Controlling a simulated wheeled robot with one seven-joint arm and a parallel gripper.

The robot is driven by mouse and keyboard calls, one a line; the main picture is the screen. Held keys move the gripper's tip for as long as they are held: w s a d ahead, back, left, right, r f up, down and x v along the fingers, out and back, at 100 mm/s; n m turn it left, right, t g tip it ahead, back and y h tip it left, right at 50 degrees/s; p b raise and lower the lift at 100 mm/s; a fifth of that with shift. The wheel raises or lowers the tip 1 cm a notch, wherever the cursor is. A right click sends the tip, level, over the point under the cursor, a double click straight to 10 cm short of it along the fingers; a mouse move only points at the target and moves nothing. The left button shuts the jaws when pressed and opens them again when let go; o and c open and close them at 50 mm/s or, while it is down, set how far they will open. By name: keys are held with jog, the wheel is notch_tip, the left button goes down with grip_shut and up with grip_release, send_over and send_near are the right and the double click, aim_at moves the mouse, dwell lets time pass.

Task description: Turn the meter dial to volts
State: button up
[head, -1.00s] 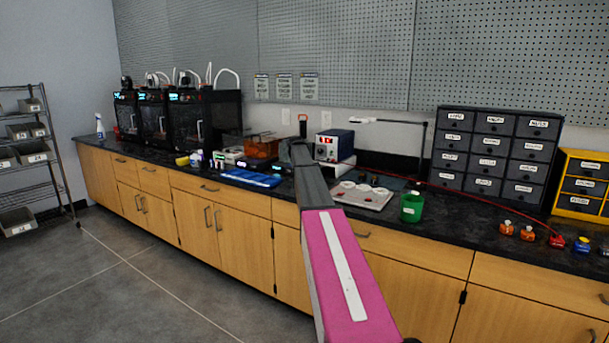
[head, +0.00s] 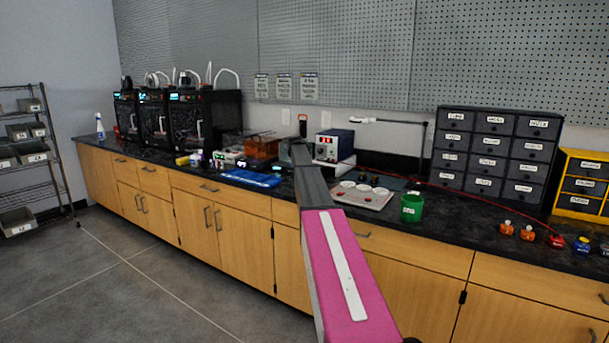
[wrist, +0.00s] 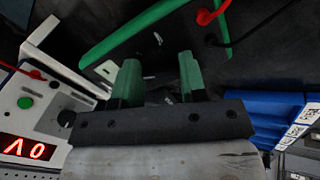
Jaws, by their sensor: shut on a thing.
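The meter (wrist: 130,35) shows in the wrist view as a dark face with a green edge. A red lead (wrist: 208,16) and a black lead (wrist: 218,42) run to it. My gripper (wrist: 158,80) has two green fingers reaching onto the meter face, standing a little apart. They are shut on the dial, which sits dark and mostly hidden between the fingertips. I cannot read the dial's setting. In the head view my own arm covers the meter and the gripper.
A power supply (head: 333,146) with a red display (wrist: 27,149) stands close beside the gripper. Drawer units (head: 490,152) stand at right, 3D printers (head: 205,125) at left.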

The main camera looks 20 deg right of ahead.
jog(key=m, duration=0.3)
jog(key=shift+m, duration=0.4)
jog(key=shift+a+m, duration=0.1)
jog(key=shift+m, duration=1.7)
jog(key=o, duration=0.9)
jog(key=shift+r, duration=0.1)
jog(key=v, duration=1)
jog(key=shift+s+a+r, duration=0.1)
jog(key=shift+a+r, duration=0.05)
jog(key=shift+r, duration=0.1)
